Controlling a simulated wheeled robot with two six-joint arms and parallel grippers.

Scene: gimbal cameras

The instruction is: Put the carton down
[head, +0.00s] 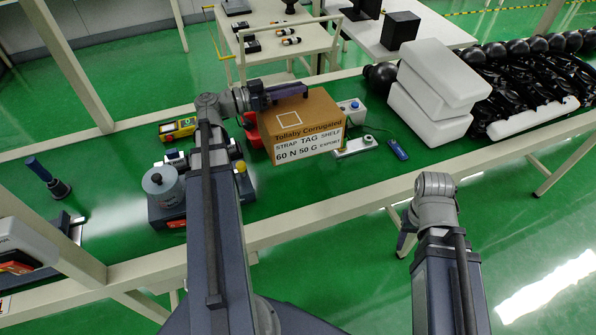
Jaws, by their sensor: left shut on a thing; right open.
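The carton (302,125) is a brown box with printed black text and a white label band. It is upright over the green bench top, left of the middle of the head view. My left gripper (286,93) is shut on the carton at its upper back-left edge. I cannot tell whether the carton's underside touches the bench or hangs just above it. My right gripper (405,241) is low at the bench's front edge, mostly hidden behind its own wrist. It is open, apart from the carton.
White foam blocks (432,98) and black parts (515,85) crowd the bench on the right. A blue item (397,149) and a small white device (353,147) lie beside the carton. A yellow device (178,129) lies left. Bare green bench shows in front of the carton.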

